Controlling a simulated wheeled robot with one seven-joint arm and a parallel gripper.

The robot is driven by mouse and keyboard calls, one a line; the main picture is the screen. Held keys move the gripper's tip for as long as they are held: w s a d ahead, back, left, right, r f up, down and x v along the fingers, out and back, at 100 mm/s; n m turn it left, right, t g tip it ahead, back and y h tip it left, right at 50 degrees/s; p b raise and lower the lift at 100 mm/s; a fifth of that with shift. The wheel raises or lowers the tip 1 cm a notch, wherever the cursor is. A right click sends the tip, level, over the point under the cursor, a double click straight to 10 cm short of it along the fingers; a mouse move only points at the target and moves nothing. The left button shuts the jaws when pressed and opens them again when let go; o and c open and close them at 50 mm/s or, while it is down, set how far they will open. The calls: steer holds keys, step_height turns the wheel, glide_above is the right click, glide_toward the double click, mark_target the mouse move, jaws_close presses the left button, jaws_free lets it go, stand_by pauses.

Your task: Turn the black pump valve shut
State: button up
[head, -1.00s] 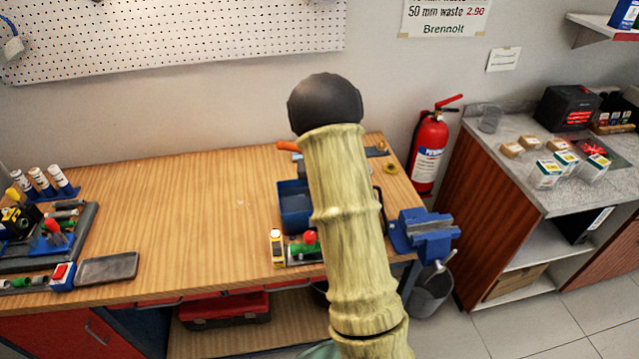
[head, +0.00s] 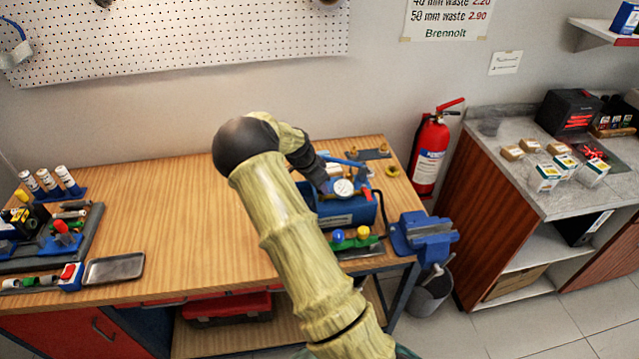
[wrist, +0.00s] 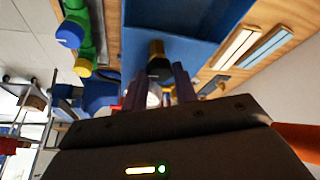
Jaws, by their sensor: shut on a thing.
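The blue test pump (head: 335,221), with a round white gauge (head: 344,188), stands on the right part of the wooden workbench. In the wrist view its blue tank (wrist: 190,45) fills the top. My gripper (wrist: 159,82) is shut on the black pump valve (wrist: 159,68), which shows between the two fingers beside a brass fitting (wrist: 156,47). In the head view my dark gripper comes down at the pump's left side, and my arm hides the valve. The valve's exact angle is hard to tell.
A blue vise (head: 425,235) is at the bench's right edge. Brass fittings (head: 374,153) lie behind the pump. The bench's middle-left is bare; a metal tray (head: 114,268) lies farther left.

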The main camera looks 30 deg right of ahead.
steer(key=shift+w+m, duration=0.1)
steer(key=shift+m, duration=0.5)
steer(key=shift+g, duration=0.3)
steer(key=o, duration=0.7)
steer(key=b+v, duration=0.4)
steer(key=v, duration=1.3)
steer(key=shift+a+r, duration=0.1)
steer(key=shift+a, duration=0.05)
